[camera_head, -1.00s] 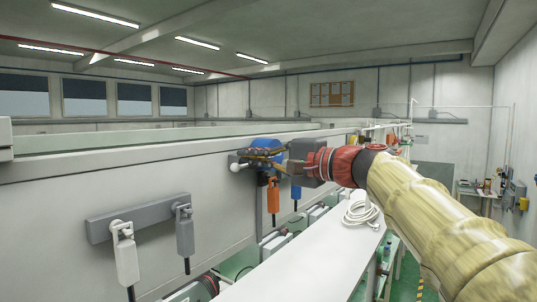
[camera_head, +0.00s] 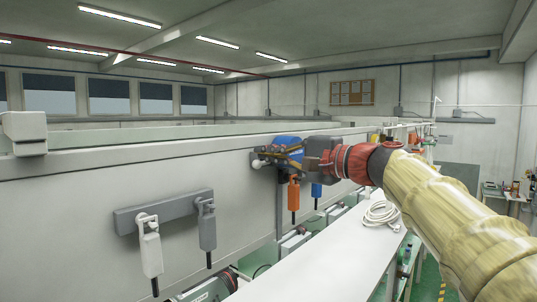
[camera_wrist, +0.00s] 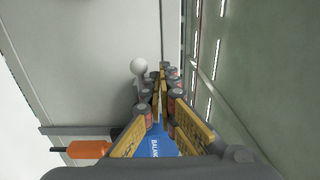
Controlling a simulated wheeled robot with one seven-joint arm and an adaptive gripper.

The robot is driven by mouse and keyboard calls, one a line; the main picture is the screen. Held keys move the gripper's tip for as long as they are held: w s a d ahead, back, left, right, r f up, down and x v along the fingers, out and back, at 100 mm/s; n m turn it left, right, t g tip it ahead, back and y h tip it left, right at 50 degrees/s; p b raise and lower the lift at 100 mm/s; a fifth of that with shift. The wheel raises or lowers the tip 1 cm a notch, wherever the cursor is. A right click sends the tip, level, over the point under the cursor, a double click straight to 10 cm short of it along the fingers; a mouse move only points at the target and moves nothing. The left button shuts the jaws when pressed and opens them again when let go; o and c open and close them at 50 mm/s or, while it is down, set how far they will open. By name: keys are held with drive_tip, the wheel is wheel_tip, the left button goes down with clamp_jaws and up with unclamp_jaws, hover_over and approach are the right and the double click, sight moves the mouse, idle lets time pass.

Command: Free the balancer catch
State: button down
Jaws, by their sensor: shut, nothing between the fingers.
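The balancer is a blue body (camera_head: 288,141) on the wall of the long pale panel. It also shows in the wrist view (camera_wrist: 155,146) with part of a "BALAN" label, mostly hidden behind my fingers. A white ball-ended knob (camera_wrist: 139,66) stands just left of my fingertips in the wrist view; whether it is the catch I cannot tell. The knob shows beside the balancer in the head view (camera_head: 257,163). My gripper (camera_head: 268,156) is in front of the balancer, its yellow fingers (camera_wrist: 162,75) converging, shut and empty. Contact with the knob is not clear.
An orange tool handle (camera_head: 293,193) and a blue one (camera_head: 316,189) hang below. A grey bracket (camera_head: 133,220) holds a white handle (camera_head: 150,250) and a grey handle (camera_head: 207,228). A white bench (camera_head: 300,272) with a coiled cable (camera_head: 380,214) runs below my arm.

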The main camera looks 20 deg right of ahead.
drive_tip(key=shift+f, duration=0.2)
idle(0.5)
drive_tip(key=shift+f+b, duration=0.45)
drive_tip(key=shift+b, duration=0.35)
drive_tip(key=shift+f, duration=0.1)
drive_tip(key=shift+a+f+b, duration=0.1)
drive_tip(key=shift+f+b, duration=0.3)
drive_tip(key=shift+b, duration=0.3)
drive_tip(key=shift+f, duration=0.1)
drive_tip(key=shift+f+b, duration=0.4)
drive_tip(key=shift+b, duration=0.25)
